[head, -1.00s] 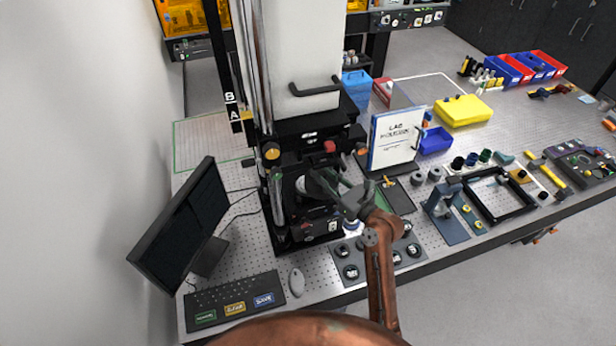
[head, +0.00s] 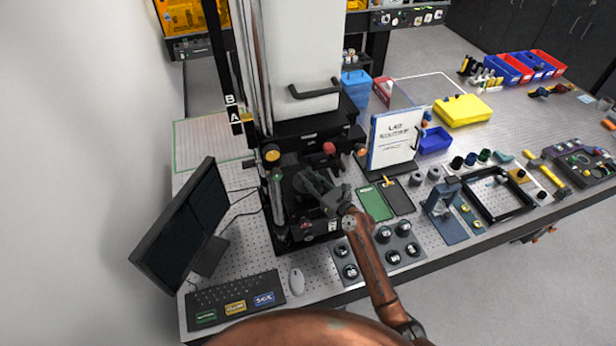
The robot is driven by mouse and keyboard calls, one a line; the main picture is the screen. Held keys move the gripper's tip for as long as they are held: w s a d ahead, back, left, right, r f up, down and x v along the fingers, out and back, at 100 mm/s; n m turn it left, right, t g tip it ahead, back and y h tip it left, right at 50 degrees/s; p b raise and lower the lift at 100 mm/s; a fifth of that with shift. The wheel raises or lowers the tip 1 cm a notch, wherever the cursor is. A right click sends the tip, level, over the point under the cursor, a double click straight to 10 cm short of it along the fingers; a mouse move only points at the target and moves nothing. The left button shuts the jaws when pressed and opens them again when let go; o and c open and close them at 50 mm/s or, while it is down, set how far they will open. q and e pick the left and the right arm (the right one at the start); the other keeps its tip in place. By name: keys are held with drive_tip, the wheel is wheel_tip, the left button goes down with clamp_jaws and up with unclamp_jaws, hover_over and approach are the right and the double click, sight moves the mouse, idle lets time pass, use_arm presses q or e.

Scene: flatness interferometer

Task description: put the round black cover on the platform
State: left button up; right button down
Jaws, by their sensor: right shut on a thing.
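My right gripper (head: 311,182) reaches into the dark lower bay of the tall instrument (head: 308,70). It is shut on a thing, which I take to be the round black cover. The cover's outline is hard to tell, dark against the dark bay. The gripper is over the platform area, and the pale round platform top is hidden there. I cannot tell whether the cover touches the platform. My left gripper is not in view.
A monitor (head: 185,228), keyboard (head: 235,298) and mouse (head: 296,281) stand left and in front. A grey plate with several round dark parts (head: 393,257) lies right of the bay. A white lab sign (head: 394,137) stands behind, near a yellow case (head: 462,110).

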drive_tip(key=shift+a, duration=0.15)
drive_tip(key=c, duration=2.2)
unclamp_jaws()
drive_tip(key=shift+f, duration=0.15)
drive_tip(key=o, duration=0.5)
drive_tip(key=shift+r, duration=0.25)
drive_tip(key=b+v, duration=0.1)
drive_tip(key=v, duration=1.1)
drive_tip(key=shift+b, duration=0.35)
